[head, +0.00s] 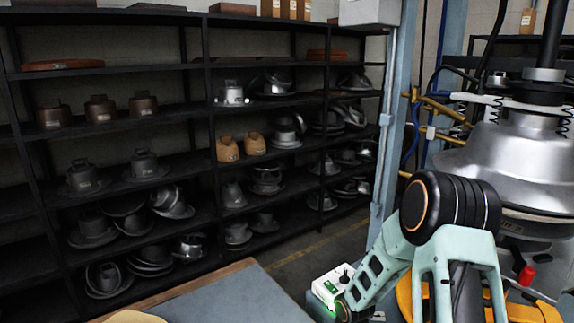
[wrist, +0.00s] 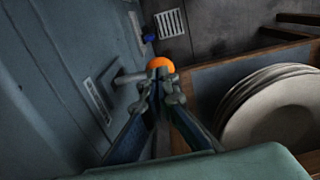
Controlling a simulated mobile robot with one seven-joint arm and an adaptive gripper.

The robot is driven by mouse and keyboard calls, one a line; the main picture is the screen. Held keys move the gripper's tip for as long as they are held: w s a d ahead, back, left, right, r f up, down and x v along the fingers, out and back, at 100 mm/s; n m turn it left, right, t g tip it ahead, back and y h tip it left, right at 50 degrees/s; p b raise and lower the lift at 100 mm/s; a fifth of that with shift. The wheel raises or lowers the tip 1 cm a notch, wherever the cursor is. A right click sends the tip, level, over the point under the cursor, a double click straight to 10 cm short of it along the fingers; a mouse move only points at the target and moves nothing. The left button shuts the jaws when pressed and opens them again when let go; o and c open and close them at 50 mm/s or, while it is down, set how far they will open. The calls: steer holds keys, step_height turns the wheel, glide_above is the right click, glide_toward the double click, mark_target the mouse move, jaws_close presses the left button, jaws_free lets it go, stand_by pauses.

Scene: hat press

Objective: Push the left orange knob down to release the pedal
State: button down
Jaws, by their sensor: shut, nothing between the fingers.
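An orange knob (wrist: 160,63) shows in the wrist view, just beyond my fingertips. My gripper (wrist: 159,92) is shut and empty, its fingertips close together just below the knob in the picture. I cannot tell whether they touch it. A grey metal rod (wrist: 131,77) sticks out from a slotted panel (wrist: 97,100) just left of the fingertips. In the head view the hat press (head: 515,160) stands at the right, partly behind my mint-green arm. My gripper and the orange knob cannot be made out there, and I cannot pick out the pedal in either view.
In the wrist view, pale stacked discs (wrist: 270,105) sit in a wooden-edged compartment (wrist: 215,75) at the right. A small blue part (wrist: 149,38) and a floor grate (wrist: 172,23) lie beyond the knob. In the head view, black shelves (head: 205,130) hold hat forms; a grey-topped table (head: 235,298) is in front.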

steer(key=shift+f+b, duration=1)
steer(key=shift+f, duration=0.35)
steer(key=shift+r, duration=0.1)
step_height(320, 180, up, 8)
steer(key=p, duration=0.6)
steer(key=shift+r, duration=0.1)
